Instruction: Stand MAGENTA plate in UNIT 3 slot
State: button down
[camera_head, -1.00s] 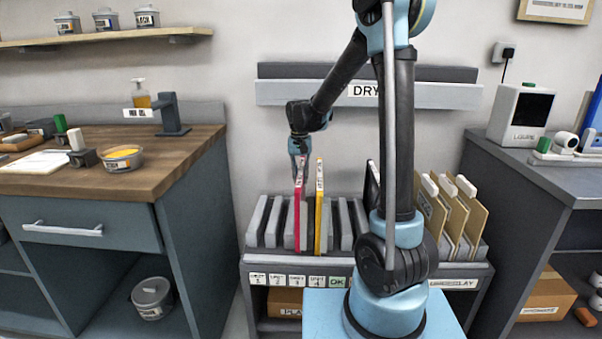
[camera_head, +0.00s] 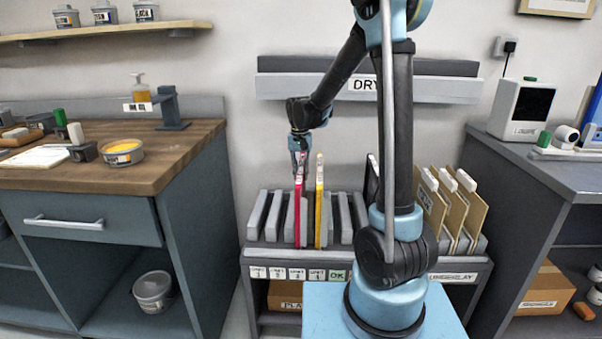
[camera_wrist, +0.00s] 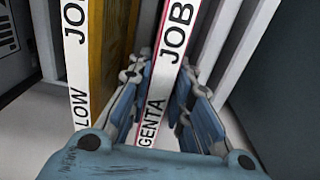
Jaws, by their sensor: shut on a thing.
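The magenta plate (camera_head: 299,208) stands upright among the grey slot dividers on the rack, left of the yellow plate (camera_head: 319,205). My gripper (camera_head: 299,160) is at its top edge and shut on it. In the wrist view the fingers (camera_wrist: 160,95) lie on both sides of the magenta plate's white labelled edge (camera_wrist: 166,75), and the yellow plate's edge (camera_wrist: 77,70) is beside them. The unit labels (camera_head: 297,274) run along the rack front, too small to read surely. The plate's lower end is between dividers; whether it is fully seated cannot be told.
Grey dividers (camera_head: 258,216) stand close on both sides of the plates. Tan boards (camera_head: 452,210) stand at the rack's right, partly behind my arm. A wooden counter (camera_head: 150,165) is at left and a grey cabinet (camera_head: 545,165) at right. A drying shelf (camera_head: 300,89) hangs above.

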jog(key=shift+f, duration=0.1)
jog(key=c, duration=1.4)
grip_release()
jog(key=shift+o, duration=0.2)
notch_tip(320, 180, up, 12)
jog(key=shift+w+a+f, duration=0.1)
notch_tip(320, 180, up, 5)
